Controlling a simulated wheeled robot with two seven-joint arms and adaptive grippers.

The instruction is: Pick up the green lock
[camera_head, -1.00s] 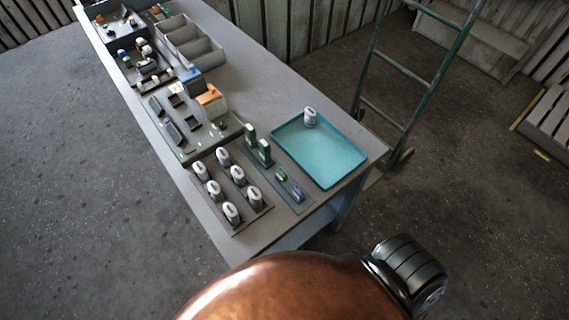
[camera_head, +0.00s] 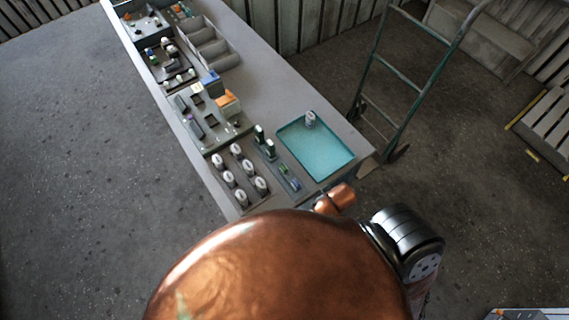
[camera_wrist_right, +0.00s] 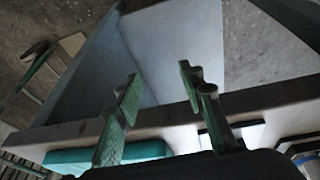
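A small green piece (camera_head: 284,169), which looks like the green lock, lies on a narrow dark board (camera_head: 277,163) at the table's near end, beside a small blue piece (camera_head: 294,183). Two taller dark green blocks (camera_head: 265,142) stand on the same board. My right gripper (camera_wrist_right: 158,78) shows in the right wrist view with its fingers apart and nothing between them. It is near the table edge. I cannot make out the green lock there. My left gripper is not in view.
A teal tray (camera_head: 310,160) holding one white-grey piece (camera_head: 310,118) lies right of the board. Several white-grey pieces stand in a holder to its left. Fixtures and grey bins (camera_head: 208,45) fill the far table. A hand truck (camera_head: 395,95) stands to the right.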

